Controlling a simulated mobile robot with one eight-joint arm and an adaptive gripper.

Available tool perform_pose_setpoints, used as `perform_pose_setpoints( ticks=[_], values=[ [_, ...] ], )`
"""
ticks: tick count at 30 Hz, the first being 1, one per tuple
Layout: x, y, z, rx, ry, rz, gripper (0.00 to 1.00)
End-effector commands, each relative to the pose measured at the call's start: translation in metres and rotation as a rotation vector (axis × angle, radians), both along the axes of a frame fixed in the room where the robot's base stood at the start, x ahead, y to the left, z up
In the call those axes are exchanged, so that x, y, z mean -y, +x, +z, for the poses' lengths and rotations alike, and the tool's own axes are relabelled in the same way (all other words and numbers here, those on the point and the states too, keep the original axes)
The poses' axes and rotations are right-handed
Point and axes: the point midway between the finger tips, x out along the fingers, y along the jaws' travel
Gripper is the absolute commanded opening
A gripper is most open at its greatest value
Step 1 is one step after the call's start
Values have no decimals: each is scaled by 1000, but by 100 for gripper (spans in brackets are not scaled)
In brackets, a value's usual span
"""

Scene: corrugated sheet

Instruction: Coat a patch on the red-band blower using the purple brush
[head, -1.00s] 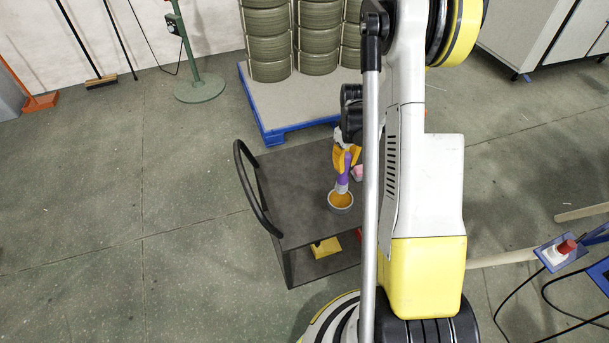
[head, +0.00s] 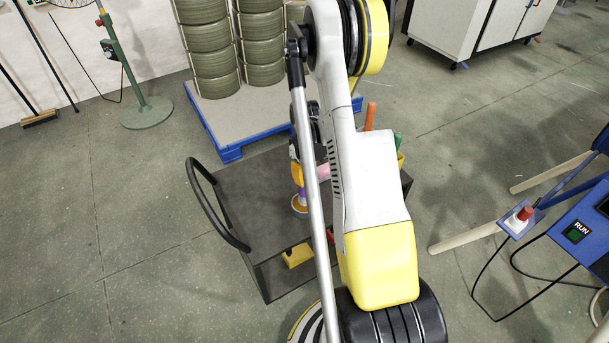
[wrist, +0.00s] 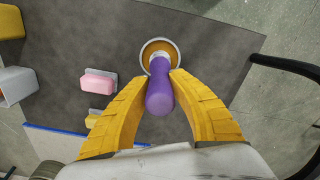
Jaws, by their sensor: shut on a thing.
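My gripper (wrist: 163,88) is shut on the purple brush (wrist: 159,97), one yellow finger on each side of its handle. In the wrist view the brush's far end reaches over the round pot (wrist: 146,47) of orange-yellow contents. The bristles are hidden, so I cannot tell whether they touch the contents. In the head view the brush (head: 301,192) shows just above the pot (head: 299,208) on the dark cart, partly behind my arm. I cannot make out the red-band blower in either view.
The dark cart (head: 245,200) has a black handle (head: 206,205) at its left. A pink block (wrist: 97,84) lies near the pot. Behind stands a blue-edged pallet (head: 215,135) with stacked green rolls. A blue stand with a RUN panel (head: 577,232) is at right.

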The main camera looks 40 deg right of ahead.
Motion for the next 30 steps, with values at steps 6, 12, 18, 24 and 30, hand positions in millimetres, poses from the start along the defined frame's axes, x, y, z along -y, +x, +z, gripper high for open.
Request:
perform_pose_setpoints(
  ticks=[6, 12, 18, 24, 30],
  values=[
    [0, 0, 1, 0, 0, 0, 0],
    [0, 0, 1, 0, 0, 0, 0],
    [0, 0, 0, 0, 0, 0, 0],
    [0, 0, -2, 0, 0, 0, 0],
    [0, 0, -4, 0, 0, 0, 0]
  ],
)
